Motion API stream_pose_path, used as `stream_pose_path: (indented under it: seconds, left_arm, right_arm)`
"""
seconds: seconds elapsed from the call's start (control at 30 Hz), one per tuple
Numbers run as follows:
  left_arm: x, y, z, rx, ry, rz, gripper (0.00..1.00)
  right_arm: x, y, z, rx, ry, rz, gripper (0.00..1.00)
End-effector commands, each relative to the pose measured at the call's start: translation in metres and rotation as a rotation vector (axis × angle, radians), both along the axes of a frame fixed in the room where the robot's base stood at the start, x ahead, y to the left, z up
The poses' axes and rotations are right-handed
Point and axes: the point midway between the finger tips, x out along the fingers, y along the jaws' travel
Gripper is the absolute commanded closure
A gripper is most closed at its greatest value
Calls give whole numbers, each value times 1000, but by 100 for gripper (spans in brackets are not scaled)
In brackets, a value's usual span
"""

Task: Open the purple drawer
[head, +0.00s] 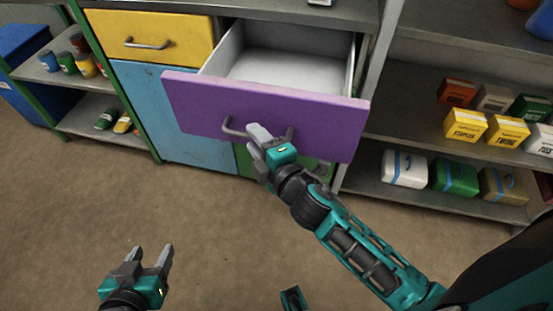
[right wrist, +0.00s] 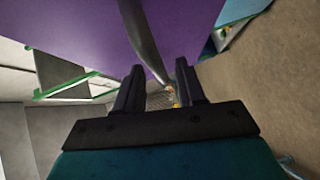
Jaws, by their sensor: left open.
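The purple drawer (head: 285,112) stands pulled out, and its pale, empty inside shows behind the purple front. Its grey bar handle (head: 234,129) is on the front, partly covered by my right gripper (head: 256,134). In the right wrist view the handle (right wrist: 146,40) runs between the two fingers (right wrist: 158,72), with a gap showing beside it, so the gripper looks open around the handle. The purple front (right wrist: 80,30) fills the top of that view. My left gripper (head: 152,250) is open and empty over the floor at lower left, away from the drawer.
A yellow drawer (head: 185,45) and a blue door (head: 165,105) are shut to the left. Shelves with cans (head: 67,62) stand at far left. Shelves at right hold boxes (head: 465,125) and wrapped packs (head: 404,168). The brown floor (head: 230,220) in front is clear.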

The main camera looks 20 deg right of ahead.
Motion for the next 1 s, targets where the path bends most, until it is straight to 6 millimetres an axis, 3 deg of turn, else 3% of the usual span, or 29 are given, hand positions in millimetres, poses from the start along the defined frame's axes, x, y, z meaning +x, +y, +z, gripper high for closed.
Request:
stream_pose_path:
  seconds: [0.3, 0.5, 0.7, 1.0]
  left_arm:
    - [0, 0, 0, 0, -3, 2, 43]
    - [-1, 0, -3, -3, 3, 5, 43]
    - [-1, -1, -4, -7, 9, 7, 43]
    - [2, -2, 2, -9, -5, 7, 43]
  right_arm:
    - [-62, -12, 7, 1, 4, -1, 61]
    - [-89, -18, 11, 1, 2, 0, 61]
    - [-101, -20, 14, 0, 1, 0, 61]
    - [-103, -21, 15, -1, 0, 0, 61]
